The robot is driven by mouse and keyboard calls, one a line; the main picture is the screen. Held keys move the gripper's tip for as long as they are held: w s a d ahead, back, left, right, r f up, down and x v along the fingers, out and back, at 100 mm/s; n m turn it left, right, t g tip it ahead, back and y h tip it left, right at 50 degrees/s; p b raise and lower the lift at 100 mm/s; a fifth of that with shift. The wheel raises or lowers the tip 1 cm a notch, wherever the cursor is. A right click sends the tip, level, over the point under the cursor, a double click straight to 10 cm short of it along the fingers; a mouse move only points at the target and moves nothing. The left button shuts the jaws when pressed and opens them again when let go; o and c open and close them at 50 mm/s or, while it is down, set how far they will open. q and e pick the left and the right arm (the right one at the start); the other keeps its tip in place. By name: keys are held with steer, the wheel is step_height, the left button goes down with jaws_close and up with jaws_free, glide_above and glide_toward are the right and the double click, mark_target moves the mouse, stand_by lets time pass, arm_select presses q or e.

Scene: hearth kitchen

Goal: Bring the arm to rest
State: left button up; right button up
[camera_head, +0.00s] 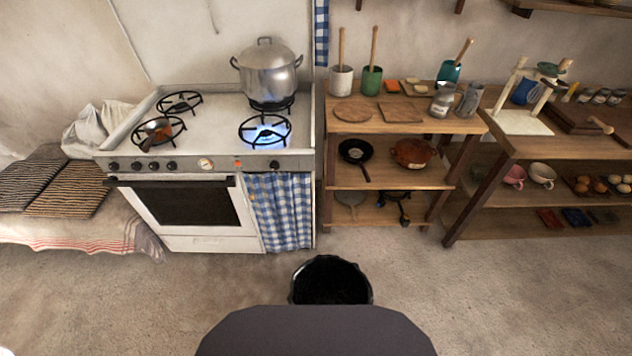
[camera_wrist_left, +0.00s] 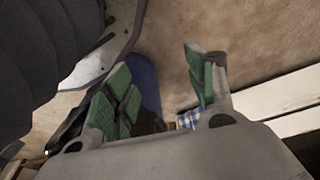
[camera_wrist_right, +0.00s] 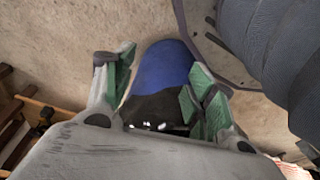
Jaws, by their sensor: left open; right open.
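Neither gripper shows in the head view. In the left wrist view my left gripper (camera_wrist_left: 160,95) is open, its green-padded fingers wide apart with nothing between them but floor and a dark and blue shape behind. In the right wrist view my right gripper (camera_wrist_right: 160,90) is open and empty, its green-padded fingers apart in front of the same kind of blue and black shape. Both grippers hang low over the floor, away from the stove and shelves.
A white stove (camera_head: 190,205) holds a large steel pot (camera_head: 267,75); a front burner (camera_head: 264,131) burns with blue flame. A wooden shelf (camera_head: 380,182) with pans and a wooden table (camera_head: 560,147) stand to the right. A cloth-covered bench (camera_head: 75,226) is at left. Floor (camera_head: 500,300) is clear.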

arm_select(q)
steer(key=s+a+r+p, duration=0.1)
steer(key=s+a+p, duration=0.2)
steer(key=s+p, duration=0.4)
steer(key=s+a+r+g+p, duration=0.1)
steer(key=s+a+p, duration=0.2)
steer(key=s+p, duration=0.5)
steer(key=shift+s+r+y, duration=0.2)
steer(key=shift+s+y, duration=0.1)
steer(key=shift+s, duration=0.8)
arm_select(e)
steer(key=s+d+r, duration=0.1)
steer(key=s+d, duration=0.2)
steer(key=s, duration=0.5)
steer(key=s+d+r+g, duration=0.1)
steer(key=s+d, duration=0.2)
steer(key=s, duration=0.6)
steer(key=shift+r+h, duration=0.2)
steer(key=shift+h, duration=0.1)
